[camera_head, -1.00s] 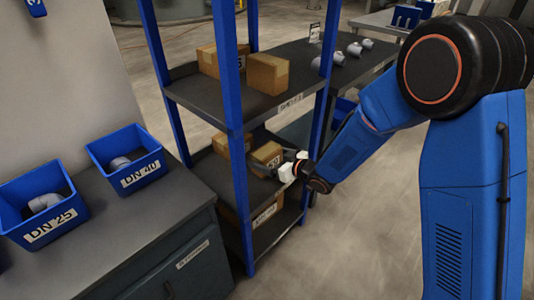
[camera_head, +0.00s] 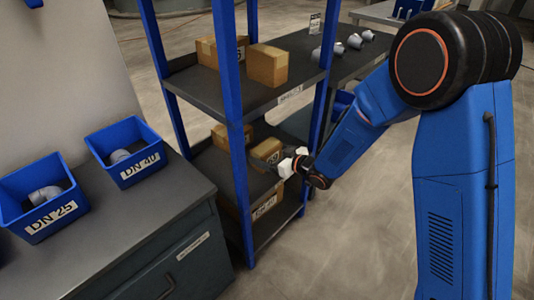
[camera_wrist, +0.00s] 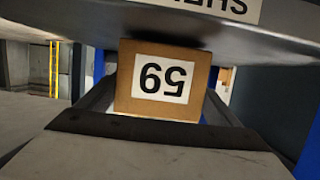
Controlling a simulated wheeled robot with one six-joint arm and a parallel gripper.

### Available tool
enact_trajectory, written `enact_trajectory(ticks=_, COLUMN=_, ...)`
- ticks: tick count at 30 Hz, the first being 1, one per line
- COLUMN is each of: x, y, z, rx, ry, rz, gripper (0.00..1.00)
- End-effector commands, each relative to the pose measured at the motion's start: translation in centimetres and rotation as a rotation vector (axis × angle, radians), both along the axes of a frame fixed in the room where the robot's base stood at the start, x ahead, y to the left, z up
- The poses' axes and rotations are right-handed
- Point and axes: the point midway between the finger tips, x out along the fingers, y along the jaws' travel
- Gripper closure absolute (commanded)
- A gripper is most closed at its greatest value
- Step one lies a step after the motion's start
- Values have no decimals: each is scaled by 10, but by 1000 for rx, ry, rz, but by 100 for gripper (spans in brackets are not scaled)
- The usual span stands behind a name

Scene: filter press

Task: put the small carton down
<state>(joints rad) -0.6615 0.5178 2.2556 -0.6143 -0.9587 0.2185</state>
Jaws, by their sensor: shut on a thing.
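The small carton (camera_head: 266,151) is brown cardboard with a white label. It is between the fingers of my gripper (camera_head: 280,162), at the open front of the middle shelf (camera_head: 205,162) of the blue-posted rack. A labelled shelf edge (camera_wrist: 225,8) lies close against the carton at the top of that view. I cannot tell whether the carton touches the shelf.
Another carton (camera_head: 219,137) stands on the middle shelf, left of the held one. Two cartons (camera_head: 267,66) stand on the shelf above. Blue rack posts (camera_head: 236,150) stand close by. A counter at left holds blue bins (camera_head: 125,150) with pipe fittings.

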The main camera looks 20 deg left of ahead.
Motion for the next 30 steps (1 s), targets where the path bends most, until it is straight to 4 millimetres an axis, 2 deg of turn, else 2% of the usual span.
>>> enact_trajectory(ticks=14, x=0, y=0, z=-7, rx=1, ry=0, rz=0, gripper=54)
enact_trajectory(ticks=15, x=0, y=0, z=-7, rx=1, ry=0, rz=0, gripper=5)
enact_trajectory(ticks=16, x=0, y=0, z=-7, rx=1, ry=0, rz=0, gripper=0)
enact_trajectory(ticks=25, x=-1, y=-2, z=-7, rx=0, ry=0, rz=0, gripper=0)
enact_trajectory(ticks=30, x=-7, y=-18, z=-1, rx=0, ry=0, rz=-1, gripper=0)
